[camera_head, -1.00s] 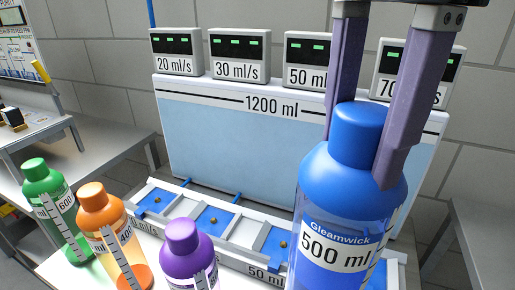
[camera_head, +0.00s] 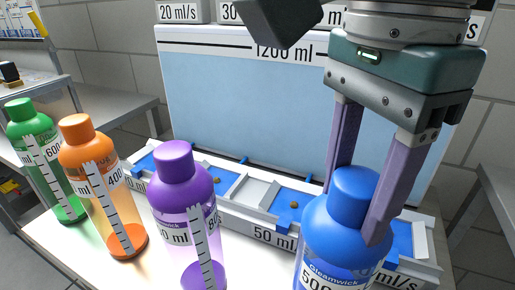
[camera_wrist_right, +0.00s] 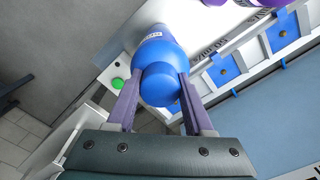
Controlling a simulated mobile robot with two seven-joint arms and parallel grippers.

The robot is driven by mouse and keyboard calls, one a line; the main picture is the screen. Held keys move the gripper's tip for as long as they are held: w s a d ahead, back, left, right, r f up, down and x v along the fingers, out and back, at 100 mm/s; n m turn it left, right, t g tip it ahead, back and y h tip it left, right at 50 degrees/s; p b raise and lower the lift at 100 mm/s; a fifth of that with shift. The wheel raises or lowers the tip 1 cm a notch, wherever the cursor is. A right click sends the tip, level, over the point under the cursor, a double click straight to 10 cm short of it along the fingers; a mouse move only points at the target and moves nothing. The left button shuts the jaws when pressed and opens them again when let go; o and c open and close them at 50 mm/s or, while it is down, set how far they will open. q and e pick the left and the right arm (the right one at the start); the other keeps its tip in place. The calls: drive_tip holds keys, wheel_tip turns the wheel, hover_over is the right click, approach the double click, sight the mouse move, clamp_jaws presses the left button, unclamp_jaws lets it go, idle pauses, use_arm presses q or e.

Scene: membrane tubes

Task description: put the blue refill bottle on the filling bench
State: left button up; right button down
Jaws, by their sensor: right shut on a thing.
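The blue refill bottle (camera_head: 322,225), marked 500 ml, is upright at the front right of the white filling bench (camera_head: 85,255). My right gripper (camera_head: 355,215) is shut on it from above, with one purple finger on each side of the bottle's cap and shoulder. In the right wrist view the blue cap (camera_wrist_right: 160,85) sits between the two fingers. The bottle's base is below the head view's edge, so I cannot tell whether it touches the bench. My left gripper is not in view.
Purple (camera_head: 180,195), orange (camera_head: 95,180) and green (camera_head: 42,150) bottles stand in a row to the left. Behind is a tray row with blue pads (camera_head: 290,203) and a large pale blue tank (camera_head: 250,100). A green button (camera_wrist_right: 117,84) shows near the blue bottle.

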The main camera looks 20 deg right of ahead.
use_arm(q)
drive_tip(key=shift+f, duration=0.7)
use_arm(e)
wheel_tip(320, 180, down, 2)
use_arm(q)
drive_tip(key=shift+b, duration=0.3)
use_arm(e)
drive_tip(key=shift+f, duration=0.15)
drive_tip(key=c, duration=0.7)
unclamp_jaws()
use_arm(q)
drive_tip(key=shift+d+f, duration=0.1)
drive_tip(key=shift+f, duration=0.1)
use_arm(e)
drive_tip(key=o, duration=0.4)
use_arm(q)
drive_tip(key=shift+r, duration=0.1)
use_arm(e)
drive_tip(key=shift+r, duration=0.35)
use_arm(q)
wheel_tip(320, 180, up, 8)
drive_tip(key=p, duration=0.8)
use_arm(e)
wheel_tip(320, 180, up, 12)
drive_tip(key=shift+f, duration=0.2)
